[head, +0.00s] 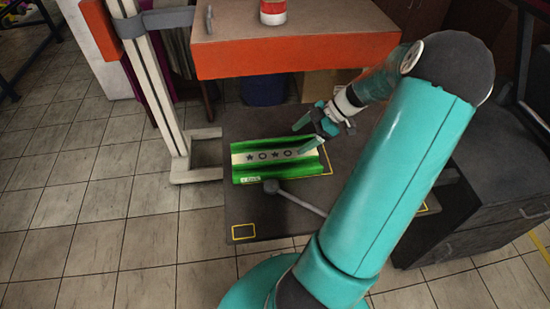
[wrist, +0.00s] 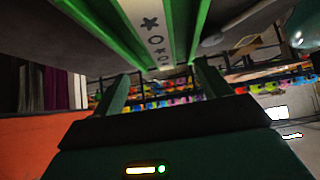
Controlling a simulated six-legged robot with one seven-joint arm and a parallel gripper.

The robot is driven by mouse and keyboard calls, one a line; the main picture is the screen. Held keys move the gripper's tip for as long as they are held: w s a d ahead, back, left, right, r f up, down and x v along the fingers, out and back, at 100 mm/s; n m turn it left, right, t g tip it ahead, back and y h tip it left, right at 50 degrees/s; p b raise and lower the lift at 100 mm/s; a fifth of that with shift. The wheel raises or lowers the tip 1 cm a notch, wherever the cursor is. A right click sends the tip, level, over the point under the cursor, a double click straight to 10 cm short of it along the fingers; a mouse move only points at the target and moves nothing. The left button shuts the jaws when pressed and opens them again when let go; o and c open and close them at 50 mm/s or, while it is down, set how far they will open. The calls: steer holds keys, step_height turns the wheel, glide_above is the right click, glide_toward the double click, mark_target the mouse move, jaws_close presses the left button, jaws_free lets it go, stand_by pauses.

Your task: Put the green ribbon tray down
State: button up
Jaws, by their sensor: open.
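The green ribbon tray (head: 250,173) rests on the dark surface in the head view. It is long, with green side walls and a pale ribbon (head: 276,155) with dark stars and circles along its middle. In the wrist view the tray (wrist: 196,22) runs down from the top edge, toward the space between the fingertips. My gripper (head: 298,140) is open at the tray's right end, with its near finger overlapping that end in the head view. The fingers (wrist: 160,68) are spread wide in the wrist view. I cannot tell whether either finger touches the tray.
The dark surface (head: 262,216) has yellow corner marks and a grey lever (head: 300,202) close in front of the tray. An orange-fronted table (head: 300,55) with a red and white can stands behind. A pale upright post (head: 160,90) is at left, and dark drawers (head: 470,225) at right.

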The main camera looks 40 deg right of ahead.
mark_target(276, 155)
steer(key=x, duration=1)
steer(key=shift+w+a, duration=0.1)
steer(key=c, duration=1.4)
